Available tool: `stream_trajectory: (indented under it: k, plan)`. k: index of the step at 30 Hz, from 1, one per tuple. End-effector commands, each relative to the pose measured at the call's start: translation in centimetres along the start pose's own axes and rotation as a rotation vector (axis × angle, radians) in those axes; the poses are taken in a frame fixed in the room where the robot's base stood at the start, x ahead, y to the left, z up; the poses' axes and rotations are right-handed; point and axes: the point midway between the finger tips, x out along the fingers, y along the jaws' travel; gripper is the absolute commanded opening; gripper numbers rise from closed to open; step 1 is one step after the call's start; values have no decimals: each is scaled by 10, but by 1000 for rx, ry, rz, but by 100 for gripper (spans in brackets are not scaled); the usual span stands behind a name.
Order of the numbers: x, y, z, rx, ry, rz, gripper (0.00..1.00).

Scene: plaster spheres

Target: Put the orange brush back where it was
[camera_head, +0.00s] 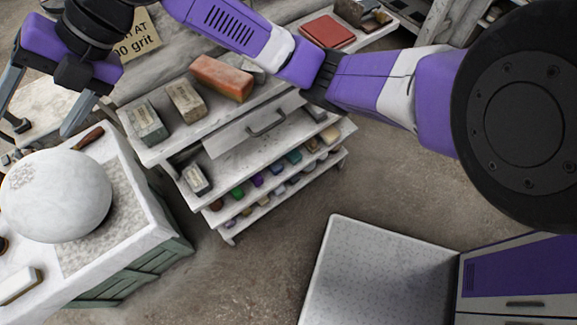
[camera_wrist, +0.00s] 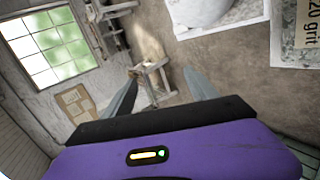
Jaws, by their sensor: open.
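I cannot make out a clear orange brush in either view. A brown wooden handle (camera_head: 88,138) lies at the far edge of the white-topped bench (camera_head: 140,218), behind the plaster sphere (camera_head: 56,196); its other end is unclear. An orange block (camera_head: 222,77) lies on the top of the shelf cart (camera_head: 165,150). My gripper (camera_head: 45,118) is open and empty, raised at the upper left near the bench's far side. In the wrist view my open fingers (camera_wrist: 165,88) frame only a distant wooden stand and floor.
Two labelled blocks, one grey-green (camera_head: 147,123) and one tan (camera_head: 187,100), stand beside the orange block. The cart's lower shelves hold several small coloured items. A pale block (camera_head: 18,286) lies at the bench's left. Bare floor (camera_head: 270,240) lies right of the bench.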

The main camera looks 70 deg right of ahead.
Motion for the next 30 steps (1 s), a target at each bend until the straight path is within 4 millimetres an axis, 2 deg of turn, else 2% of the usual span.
stream_trajectory:
  k: [1, 3, 7, 11, 14, 20, 26, 30]
  plan:
    - [12, 10, -10, 76, 9, 79, 67]
    - [22, 22, -18, 188, 8, 181, 67]
    - [36, 35, -29, 408, 11, 352, 67]
    - [44, 34, -36, 638, 13, 500, 67]
    - [49, 24, -42, 815, 9, 596, 67]
    - [52, -20, -55, 1154, -25, 748, 67]
    - [46, -89, -79, 1446, -102, 854, 67]
    - [33, -144, -104, 1605, -176, 904, 67]
